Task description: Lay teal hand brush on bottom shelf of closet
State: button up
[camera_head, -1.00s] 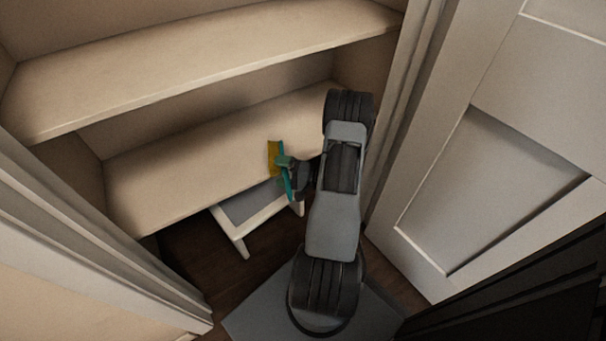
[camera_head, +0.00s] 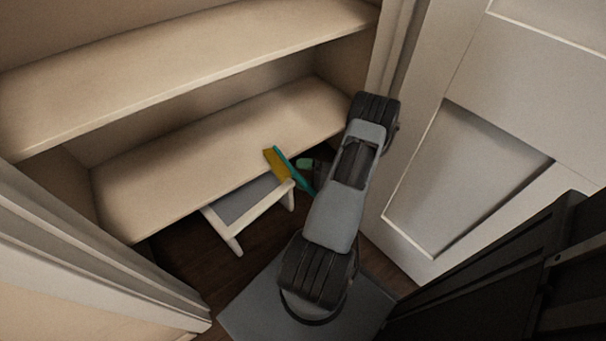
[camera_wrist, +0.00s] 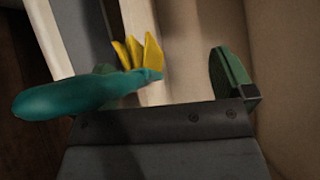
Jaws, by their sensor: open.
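The teal hand brush (camera_head: 293,169) with yellow bristles lies at the front edge of the closet's bottom shelf (camera_head: 215,155). Its bristle end is over the shelf edge area and its handle sticks out toward my arm; whether it touches the shelf or the stool I cannot tell. My gripper (camera_head: 307,164) is open, just right of the brush in the head view. In the wrist view the brush handle (camera_wrist: 70,95) crosses in front of the left green fingertip, which is mostly hidden. The right fingertip (camera_wrist: 232,68) stands clear of the brush.
A white stool with a grey top (camera_head: 245,205) stands on the dark floor partly under the bottom shelf. The upper shelf (camera_head: 190,70) overhangs behind. A white panelled door (camera_head: 470,180) stands open close on the right. The bottom shelf's surface is bare.

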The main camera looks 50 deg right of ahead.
jog(key=shift+c, duration=0.2)
grip_shut()
dwell(0.6)
dwell(0.4)
